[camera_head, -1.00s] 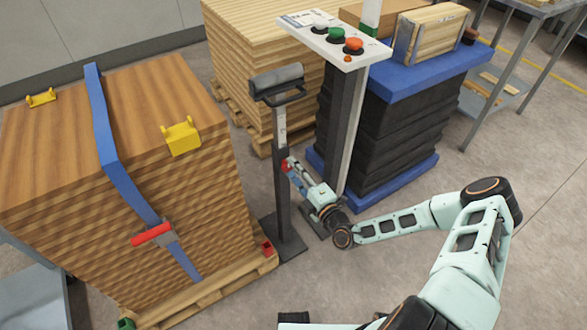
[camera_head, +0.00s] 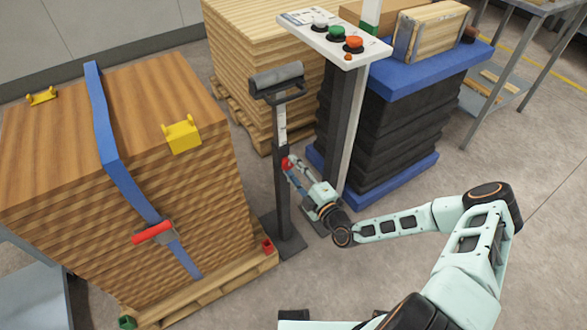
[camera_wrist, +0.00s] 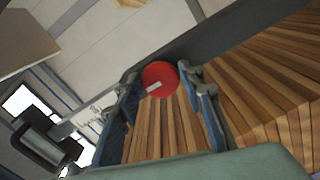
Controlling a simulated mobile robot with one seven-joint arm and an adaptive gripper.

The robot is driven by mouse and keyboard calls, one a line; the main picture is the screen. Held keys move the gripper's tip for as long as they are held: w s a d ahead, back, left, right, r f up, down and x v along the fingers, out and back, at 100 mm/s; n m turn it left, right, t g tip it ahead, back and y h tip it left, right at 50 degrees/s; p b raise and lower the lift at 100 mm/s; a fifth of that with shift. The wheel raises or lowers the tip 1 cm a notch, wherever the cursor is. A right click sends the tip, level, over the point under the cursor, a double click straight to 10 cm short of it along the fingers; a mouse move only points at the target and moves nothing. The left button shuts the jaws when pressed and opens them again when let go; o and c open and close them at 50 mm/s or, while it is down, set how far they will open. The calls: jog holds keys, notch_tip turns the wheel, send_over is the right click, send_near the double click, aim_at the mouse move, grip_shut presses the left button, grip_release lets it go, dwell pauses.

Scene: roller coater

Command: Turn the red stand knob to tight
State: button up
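The red stand knob (camera_head: 286,163) is on the side of the dark upright post of the roller stand (camera_head: 283,215). In the wrist view the round red knob (camera_wrist: 160,78) has a small pale mark, slightly tilted, on its face. My gripper (camera_head: 293,172) is at the knob from the right in the head view. In the wrist view its two blue-padded fingers (camera_wrist: 164,82) are apart, one on each side of the knob. The knob appears between or just beyond the fingertips; firm contact is not visible. The fingers partly hide the knob in the head view.
A strapped wood stack (camera_head: 170,90) stands left of the stand. A control post with buttons (camera_head: 336,40) rises close behind my gripper, with a dark stack under a blue top (camera_head: 420,75) beyond. The stand's grey roller (camera_head: 277,78) is above.

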jog(key=o, duration=0.3)
jog(key=shift+s, duration=0.1)
jog(key=shift+s+d, duration=0.25)
jog(key=shift+d, duration=0.05)
jog(key=v, duration=1.1)
jog(key=shift+s, duration=0.1)
